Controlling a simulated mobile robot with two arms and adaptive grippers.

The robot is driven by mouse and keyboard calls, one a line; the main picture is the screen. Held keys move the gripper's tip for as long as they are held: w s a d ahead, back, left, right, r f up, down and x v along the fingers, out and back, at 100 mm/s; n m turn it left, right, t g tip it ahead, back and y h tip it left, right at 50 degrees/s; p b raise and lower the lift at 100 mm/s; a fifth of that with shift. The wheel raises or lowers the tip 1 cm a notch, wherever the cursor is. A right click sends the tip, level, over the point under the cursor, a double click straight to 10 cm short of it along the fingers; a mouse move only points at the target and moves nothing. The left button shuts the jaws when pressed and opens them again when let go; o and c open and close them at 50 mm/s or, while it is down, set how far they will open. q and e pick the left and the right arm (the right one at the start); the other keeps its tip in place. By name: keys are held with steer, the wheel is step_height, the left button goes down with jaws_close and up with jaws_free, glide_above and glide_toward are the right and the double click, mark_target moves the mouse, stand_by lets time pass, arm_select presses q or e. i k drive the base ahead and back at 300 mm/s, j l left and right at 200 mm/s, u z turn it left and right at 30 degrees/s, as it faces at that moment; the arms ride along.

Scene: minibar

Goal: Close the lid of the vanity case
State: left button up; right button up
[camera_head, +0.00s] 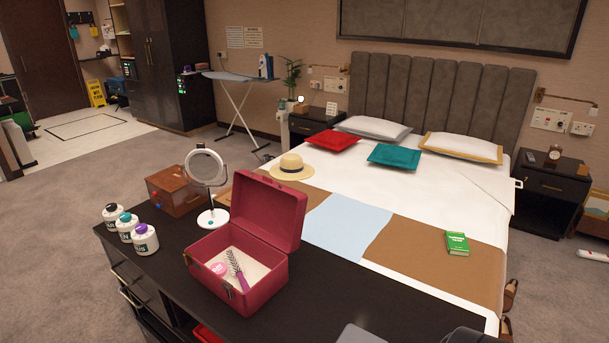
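The vanity case (262,299) is a dark red box standing on the black dresser top. Its lid (268,208) is open, standing up and tilted back from the hinge side at the rear. Metal latches show on the front of the case. Inside, a purple-handled hairbrush (237,269) and a small pink round item (218,269) lie on the pale lining.
A round mirror (206,168) and a brown wooden box (173,191) stand behind the case. Several white jars (127,228) stand to its left. The dresser top (330,302) is clear to its right. Grey and dark shapes, cut off at the bottom edge, are unclear. The bed lies behind.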

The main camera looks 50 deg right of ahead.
mark_target(272, 211)
steer(key=z, duration=1.3)
